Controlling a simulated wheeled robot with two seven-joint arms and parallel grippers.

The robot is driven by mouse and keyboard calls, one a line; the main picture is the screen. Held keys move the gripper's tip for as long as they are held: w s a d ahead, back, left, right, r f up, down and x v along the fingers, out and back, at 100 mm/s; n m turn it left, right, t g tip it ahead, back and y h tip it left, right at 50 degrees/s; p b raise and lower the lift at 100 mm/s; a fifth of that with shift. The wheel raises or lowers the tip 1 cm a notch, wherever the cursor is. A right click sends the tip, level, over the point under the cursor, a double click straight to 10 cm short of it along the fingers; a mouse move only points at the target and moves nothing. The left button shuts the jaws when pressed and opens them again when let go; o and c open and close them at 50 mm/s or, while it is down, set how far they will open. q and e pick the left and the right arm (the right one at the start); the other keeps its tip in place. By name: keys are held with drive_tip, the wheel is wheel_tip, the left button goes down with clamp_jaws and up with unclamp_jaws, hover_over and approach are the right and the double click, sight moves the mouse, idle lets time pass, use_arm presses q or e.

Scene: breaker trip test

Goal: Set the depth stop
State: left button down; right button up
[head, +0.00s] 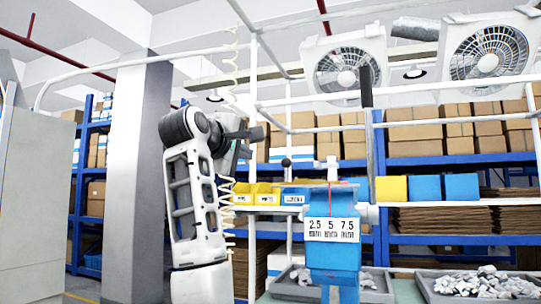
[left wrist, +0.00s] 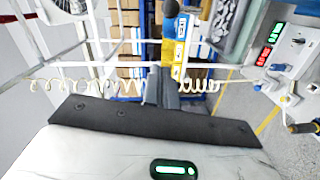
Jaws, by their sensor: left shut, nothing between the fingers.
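A blue press-like device (head: 333,255) stands at the centre right of the head view. A white scale label (head: 332,230) on its front reads 2.5, 5 and 7.5, with a thin red line above it. A dark upright lever (head: 367,115) rises at its right side. A black ball knob (head: 286,162) is to its upper left. My left gripper (head: 256,132) is shut and empty, raised above and left of the device, touching nothing that I can see. Its dark fingers (left wrist: 161,87) show together in the left wrist view. My right gripper is out of view.
Yellow bins (head: 265,193) and a blue bin (head: 295,196) stand behind the device. Grey trays (head: 425,285) of pale pieces flank it. White frame bars and a coiled white cord (head: 228,190) hang near my left arm. A panel with red and green displays (left wrist: 270,45) shows in the wrist view.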

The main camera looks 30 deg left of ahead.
use_arm(q)
drive_tip(key=w+d+f+p, duration=0.1)
drive_tip(key=w+d+p, duration=0.1)
drive_tip(key=w, duration=0.4)
drive_tip(key=shift+w+d, duration=0.15)
drive_tip(key=shift+d, duration=0.2)
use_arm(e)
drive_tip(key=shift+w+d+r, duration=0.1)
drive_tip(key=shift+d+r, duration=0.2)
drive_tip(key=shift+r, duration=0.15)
use_arm(q)
drive_tip(key=shift+d, duration=0.1)
